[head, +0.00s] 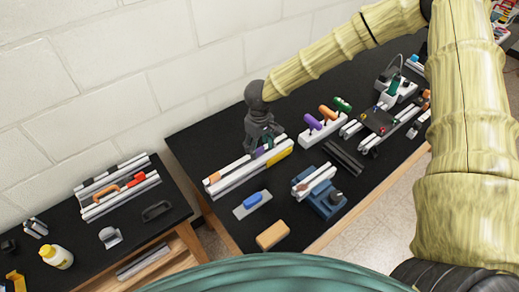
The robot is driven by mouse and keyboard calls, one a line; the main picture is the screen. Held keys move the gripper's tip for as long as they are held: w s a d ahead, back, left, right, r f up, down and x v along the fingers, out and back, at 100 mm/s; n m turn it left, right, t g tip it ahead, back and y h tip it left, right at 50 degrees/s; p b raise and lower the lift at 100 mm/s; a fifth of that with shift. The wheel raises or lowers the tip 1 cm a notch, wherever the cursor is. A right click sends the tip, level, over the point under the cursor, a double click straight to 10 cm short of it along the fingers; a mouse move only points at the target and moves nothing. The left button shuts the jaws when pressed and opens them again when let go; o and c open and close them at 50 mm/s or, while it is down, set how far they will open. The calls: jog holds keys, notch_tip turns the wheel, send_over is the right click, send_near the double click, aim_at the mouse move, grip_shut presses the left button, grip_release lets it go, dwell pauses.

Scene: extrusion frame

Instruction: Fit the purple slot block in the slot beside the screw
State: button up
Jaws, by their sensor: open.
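My gripper (265,146) is open, pointing down over the far side of a pale extrusion frame (228,178) on the black table. A small purple block (259,153) shows just below the fingers at the frame, partly hidden by them. I cannot tell whether it sits in a slot or lies on top. A dark teal patch shows beside it between the fingers. An orange piece (214,177) is at the frame's left end, and a yellow block (279,152) is on its right front side. The screw is too small or hidden to make out.
A white rack (318,136) with purple, orange and green handles stands right of the frame. A blue vise (326,200), a blue piece on a grey plate (240,211) and a tan block (272,235) lie in front. A second table (75,240) stands left, across a gap.

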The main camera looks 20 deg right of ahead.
aim_at(260, 148)
notch_tip(260, 148, up, 10)
jog(key=shift+f, duration=0.15)
dwell(0.7)
